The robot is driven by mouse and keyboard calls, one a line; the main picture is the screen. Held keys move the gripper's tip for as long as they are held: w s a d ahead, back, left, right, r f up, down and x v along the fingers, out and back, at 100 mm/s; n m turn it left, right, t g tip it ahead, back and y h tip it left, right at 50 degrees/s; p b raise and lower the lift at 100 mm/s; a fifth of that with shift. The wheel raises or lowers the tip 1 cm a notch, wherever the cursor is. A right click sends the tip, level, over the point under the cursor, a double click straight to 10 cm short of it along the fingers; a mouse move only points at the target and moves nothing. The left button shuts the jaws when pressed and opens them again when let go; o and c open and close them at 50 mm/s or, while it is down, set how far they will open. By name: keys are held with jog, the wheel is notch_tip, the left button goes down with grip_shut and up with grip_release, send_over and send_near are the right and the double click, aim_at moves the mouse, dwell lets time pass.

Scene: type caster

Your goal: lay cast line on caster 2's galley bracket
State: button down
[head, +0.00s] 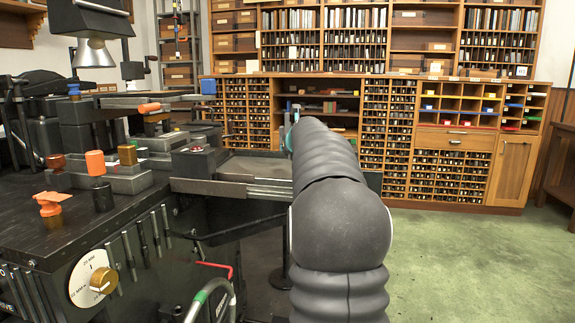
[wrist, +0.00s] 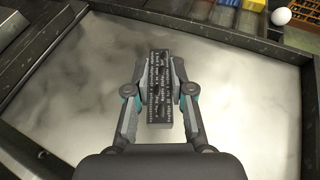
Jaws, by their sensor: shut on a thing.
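My gripper (wrist: 160,92) is shut on a dark block with rows of small light marks on its face, which looks like the cast line (wrist: 159,98). In the wrist view the block lies lengthwise between the two fingers. Below it is a pale, cloudy metal surface (wrist: 245,95) with a dark raised rim; I cannot tell whether the block touches it. In the head view my arm hides the gripper and the block. A tray-like galley bracket (head: 255,168) juts from the caster (head: 110,185) on the left, partly behind my arm. I cannot read a number on the caster.
In the wrist view, coloured blocks (wrist: 225,12) and a white ball (wrist: 281,16) lie beyond the far rim. Orange knobs (head: 95,162) and a dial (head: 93,280) are on the caster. Shelves of type cases (head: 440,130) line the back wall. Green floor (head: 470,260) is clear at right.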

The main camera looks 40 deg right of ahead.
aim_at(288, 171)
jog(key=shift+x, duration=1.25)
notch_tip(288, 171, down, 4)
jog(key=shift+a+f+b, duration=0.1)
jog(key=shift+f+b, duration=0.1)
jog(key=shift+b, duration=0.7)
jog(key=shift+r, duration=0.1)
jog(key=c, duration=1)
grip_release()
